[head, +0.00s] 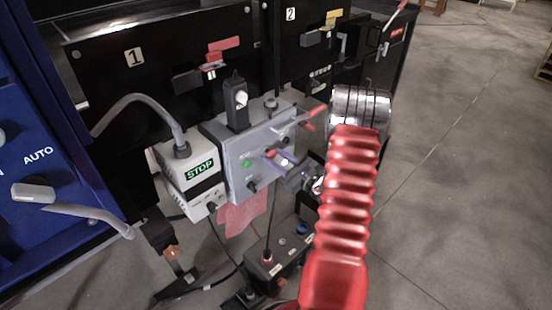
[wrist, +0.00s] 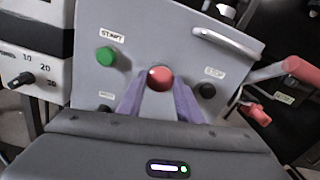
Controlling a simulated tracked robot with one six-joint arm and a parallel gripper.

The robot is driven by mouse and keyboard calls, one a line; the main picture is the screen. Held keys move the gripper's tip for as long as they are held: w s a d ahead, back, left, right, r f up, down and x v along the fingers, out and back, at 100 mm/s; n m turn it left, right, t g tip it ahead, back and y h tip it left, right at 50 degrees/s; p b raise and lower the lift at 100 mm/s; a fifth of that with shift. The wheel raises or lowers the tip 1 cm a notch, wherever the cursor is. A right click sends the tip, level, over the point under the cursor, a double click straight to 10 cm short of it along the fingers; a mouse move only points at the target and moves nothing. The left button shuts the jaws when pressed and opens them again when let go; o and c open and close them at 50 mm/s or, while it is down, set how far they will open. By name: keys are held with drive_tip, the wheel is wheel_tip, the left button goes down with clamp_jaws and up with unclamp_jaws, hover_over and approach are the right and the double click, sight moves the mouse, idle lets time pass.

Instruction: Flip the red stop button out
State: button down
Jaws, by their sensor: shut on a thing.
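The red stop button (wrist: 159,77) is a round red knob on the front of the grey control panel (wrist: 165,30). In the wrist view it sits between the purple fingertips of my gripper (wrist: 158,88), which is shut on it. In the head view my gripper (head: 284,160) reaches the panel from the right, with red of the button (head: 270,153) at its tips. The button's shaft is hidden, so I cannot tell how far out it stands.
A green START button (wrist: 105,56) is left of the red button; a black STOP-labelled button (wrist: 207,90) is right. Red-handled levers (wrist: 300,70) stick out at the right. A white box with a STOP display (head: 195,175) stands left of the panel. Open floor (head: 450,150) lies right.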

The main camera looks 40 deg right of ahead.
drive_tip(key=shift+s, duration=0.7)
drive_tip(key=c, duration=1.3)
unclamp_jaws()
drive_tip(key=shift+o, duration=0.2)
drive_tip(key=shift+s, duration=0.1)
drive_tip(key=s, duration=1.3)
drive_tip(key=shift+s+d, duration=0.15)
drive_tip(key=shift+s, duration=0.2)
drive_tip(key=shift+f, duration=0.15)
